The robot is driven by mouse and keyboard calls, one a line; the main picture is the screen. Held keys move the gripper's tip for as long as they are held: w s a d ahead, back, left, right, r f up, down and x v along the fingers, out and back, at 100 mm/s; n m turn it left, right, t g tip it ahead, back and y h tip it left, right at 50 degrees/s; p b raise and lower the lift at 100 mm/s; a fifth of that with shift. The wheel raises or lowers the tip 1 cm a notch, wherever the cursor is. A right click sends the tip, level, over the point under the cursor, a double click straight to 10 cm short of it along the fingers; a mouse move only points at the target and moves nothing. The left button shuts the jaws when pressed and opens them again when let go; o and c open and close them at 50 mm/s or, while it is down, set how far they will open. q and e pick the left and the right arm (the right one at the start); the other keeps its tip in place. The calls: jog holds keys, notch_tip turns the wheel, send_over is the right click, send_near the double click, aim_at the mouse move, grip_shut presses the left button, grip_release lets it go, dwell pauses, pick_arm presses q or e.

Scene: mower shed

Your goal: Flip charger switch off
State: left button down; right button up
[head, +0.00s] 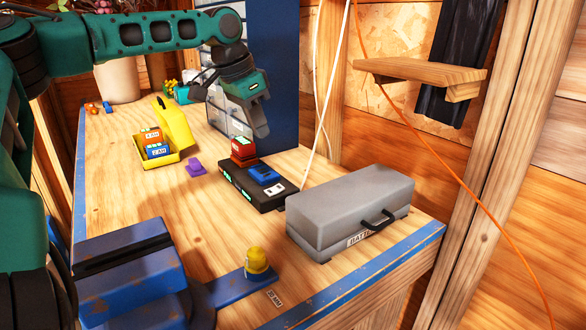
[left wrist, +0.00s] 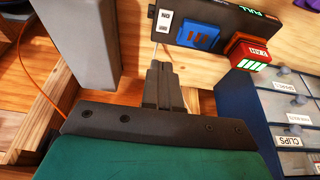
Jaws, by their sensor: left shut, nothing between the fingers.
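The black charger (head: 251,187) lies on the workbench, with a red battery (head: 243,149) at its far end and a blue part (head: 263,174) beside it. Its small white switch plate (head: 275,189) is at the near right end. In the left wrist view the switch plate (left wrist: 164,20) carries the letters "ON", upside down, and a dark part below them; the rocker's tilt is too small to tell. My left gripper (head: 262,134) points down above and behind the charger, shut and empty. Its closed fingers (left wrist: 158,66) sit apart from the switch. My right gripper is out of view.
A grey case (head: 350,210) with a black handle stands right of the charger. A blue cabinet (head: 271,80) rises behind. A yellow bin (head: 178,155) with batteries, a purple piece (head: 196,167) and a blue vise (head: 125,262) are left. An orange cord (head: 455,178) hangs at right.

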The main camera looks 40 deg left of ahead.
aim_at(280, 188)
pick_arm(q)
jog(key=x, duration=0.9)
jog(key=b+x, duration=0.1)
jog(key=x, duration=0.3)
jog(key=shift+s+f, duration=0.3)
jog(key=shift+f, duration=0.2)
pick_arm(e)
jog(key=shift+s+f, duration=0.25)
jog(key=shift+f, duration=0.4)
pick_arm(q)
jog(key=shift+s+r, duration=0.1)
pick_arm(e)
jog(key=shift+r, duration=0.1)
